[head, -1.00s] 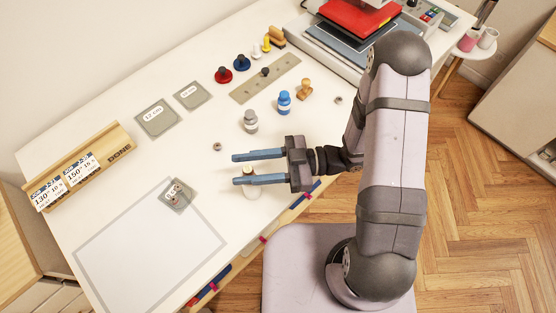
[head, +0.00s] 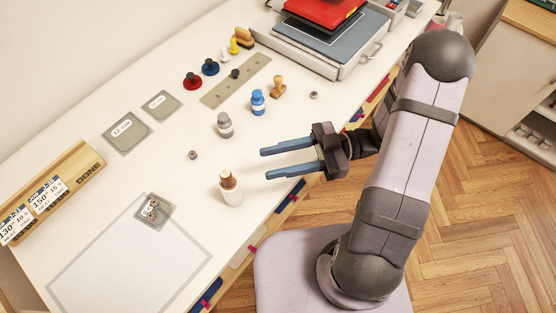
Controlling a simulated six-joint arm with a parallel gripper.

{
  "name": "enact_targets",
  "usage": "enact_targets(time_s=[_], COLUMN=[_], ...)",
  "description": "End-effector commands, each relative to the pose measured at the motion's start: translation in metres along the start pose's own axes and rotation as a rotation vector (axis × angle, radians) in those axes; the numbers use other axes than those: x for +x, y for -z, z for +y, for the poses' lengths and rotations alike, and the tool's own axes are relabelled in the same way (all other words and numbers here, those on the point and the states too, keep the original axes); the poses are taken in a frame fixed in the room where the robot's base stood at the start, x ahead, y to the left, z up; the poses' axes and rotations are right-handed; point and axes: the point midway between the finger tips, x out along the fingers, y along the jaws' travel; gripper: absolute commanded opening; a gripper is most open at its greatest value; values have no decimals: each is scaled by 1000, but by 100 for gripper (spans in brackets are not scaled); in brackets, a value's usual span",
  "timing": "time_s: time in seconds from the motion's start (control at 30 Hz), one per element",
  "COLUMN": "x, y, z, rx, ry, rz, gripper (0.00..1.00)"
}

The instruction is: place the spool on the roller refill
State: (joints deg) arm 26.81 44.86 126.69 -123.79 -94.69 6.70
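The spool (head: 228,181), a small brown piece with a pale top, stands upright on the white cylinder that looks like the roller refill (head: 232,197). The refill stands on the white table, left of my gripper. My gripper (head: 267,164) is open and empty, its two blue fingers pointing left. The fingertips are to the right of the spool and apart from it, with clear space between. Nothing hides the spool or the refill.
A grey bottle (head: 225,125) and a blue bottle (head: 258,103) stand behind my gripper. A small ring (head: 193,155) and a grey plate (head: 154,211) lie to the left. The wooden DONE rack (head: 55,187) is at far left. The table's front edge (head: 262,220) is close.

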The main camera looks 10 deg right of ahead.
Motion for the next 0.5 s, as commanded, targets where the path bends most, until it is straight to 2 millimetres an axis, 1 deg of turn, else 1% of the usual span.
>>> enact_targets(time_s=[0.17,0.27,0.37,0.47,0.5], x=[-1,1,2,-2,-8], y=[-1,-7,-19,-35,-42], z=[2,13,37,74,92], rx=[-4,-19,-46,-76,-85], ry=[-8,-44,-125,-256,-321], rz=[-11,-56,-154,-301,-370], gripper=[37,37,37,37,37])
